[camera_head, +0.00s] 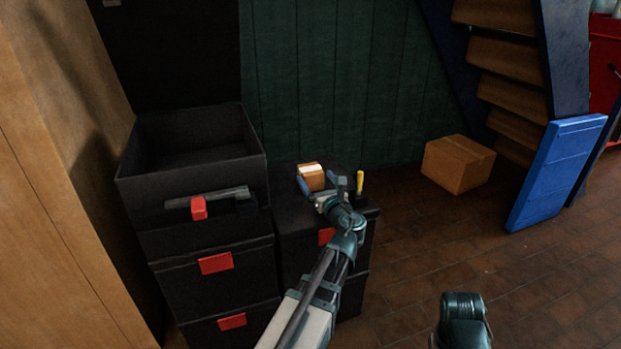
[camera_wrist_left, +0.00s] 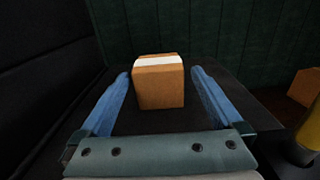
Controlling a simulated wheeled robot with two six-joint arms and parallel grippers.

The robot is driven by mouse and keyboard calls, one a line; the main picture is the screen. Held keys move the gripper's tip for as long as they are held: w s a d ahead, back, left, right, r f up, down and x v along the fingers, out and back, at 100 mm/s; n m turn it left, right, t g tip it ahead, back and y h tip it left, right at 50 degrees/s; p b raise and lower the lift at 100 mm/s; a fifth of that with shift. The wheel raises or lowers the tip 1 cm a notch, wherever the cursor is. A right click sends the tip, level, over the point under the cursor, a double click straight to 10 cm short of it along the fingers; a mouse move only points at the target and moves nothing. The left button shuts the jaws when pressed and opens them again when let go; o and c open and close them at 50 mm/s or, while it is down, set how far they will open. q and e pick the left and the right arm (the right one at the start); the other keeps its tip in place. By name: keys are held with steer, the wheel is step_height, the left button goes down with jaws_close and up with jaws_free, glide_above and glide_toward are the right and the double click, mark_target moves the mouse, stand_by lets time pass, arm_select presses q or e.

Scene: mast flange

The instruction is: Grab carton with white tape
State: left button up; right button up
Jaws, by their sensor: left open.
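A small brown carton with white tape across its top (camera_head: 311,177) sits on the lower black box stack (camera_head: 290,217). My left gripper (camera_head: 317,185) is open at the carton, with blue fingers. In the left wrist view the carton (camera_wrist_left: 159,82) stands upright ahead, between the lines of the two open fingers (camera_wrist_left: 160,85), with a gap on each side. Whether the fingertips reach alongside it is hard to tell. My right gripper does not show; only a dark part of my arm is at the bottom right of the head view.
A yellow-handled tool (camera_head: 360,183) stands right of the gripper. A taller open black case (camera_head: 190,150) rises on the left. A larger plain carton (camera_head: 458,164) and a blue panel (camera_head: 556,172) are on the floor near wooden stairs (camera_head: 505,60). Brick floor is clear in front.

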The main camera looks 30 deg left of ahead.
mark_target(308, 165)
arm_select(q)
steer(key=shift+x, duration=1.05)
steer(key=shift+w+a+r, duration=0.1)
steer(key=shift+w+a, duration=0.05)
steer(key=shift+a, duration=0.1)
steer(key=x, duration=0.4)
steer(key=shift+w+a+r+p, duration=0.2)
steer(key=shift+a+r+p, duration=0.05)
steer(key=shift+p, duration=0.15)
jaws_close()
steer(key=shift+r, duration=0.1)
step_height(308, 165, up, 10)
steer(key=p, duration=1)
